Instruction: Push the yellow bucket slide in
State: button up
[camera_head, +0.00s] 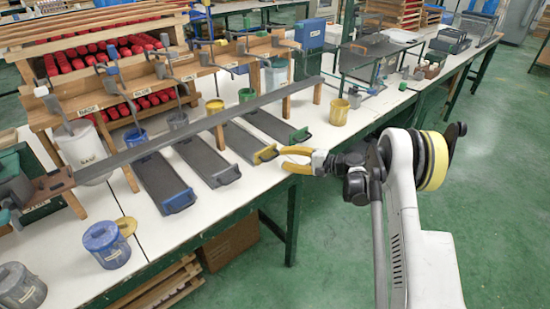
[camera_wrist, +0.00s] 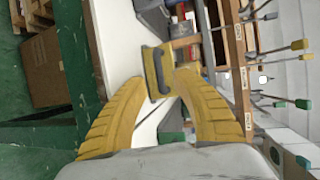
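The yellow bucket slide (camera_head: 243,141) is a dark, flat tray with a yellow front end, lying on the white table under the long grey bar. Its yellow end (camera_wrist: 155,72) shows in the wrist view just beyond and between my fingertips. My gripper (camera_head: 282,158) has yellow fingers spread apart with nothing held between them. It is just to the right of the slide's yellow end in the head view, near the table edge. I cannot tell whether the fingertips touch the slide.
Slides with blue (camera_head: 163,185), grey (camera_head: 207,160) and green (camera_head: 272,125) ends lie alongside. A yellow bucket (camera_head: 339,112) stands to the right, and a blue bucket (camera_head: 106,245) at front left. The grey bar (camera_head: 200,125) on wooden posts crosses above the slides. Green floor is clear at right.

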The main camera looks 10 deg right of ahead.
jog(key=v, duration=0.6)
jog(key=shift+s+d, duration=0.2)
jog(key=shift+d, duration=0.15)
jog(key=s+a+r+n+g+h, duration=0.1)
jog(key=s+a+r+h, duration=0.15)
jog(key=s+r, duration=0.5)
jog(key=s+a+r+n+g+h, duration=0.15)
jog(key=s+r+h, duration=0.25)
jog(key=s+r, duration=0.4)
jog(key=s+d+n+t+h, duration=0.1)
jog(key=s+d+n+h, duration=0.1)
jog(key=s, duration=1)
jog(key=s+d+n+h, duration=0.2)
jog(key=s+h, duration=0.3)
jog(key=s, duration=0.7)
jog(key=shift+d+r+n+t, duration=0.3)
jog(key=shift+d+n+t, duration=0.05)
jog(key=shift+d, duration=0.25)
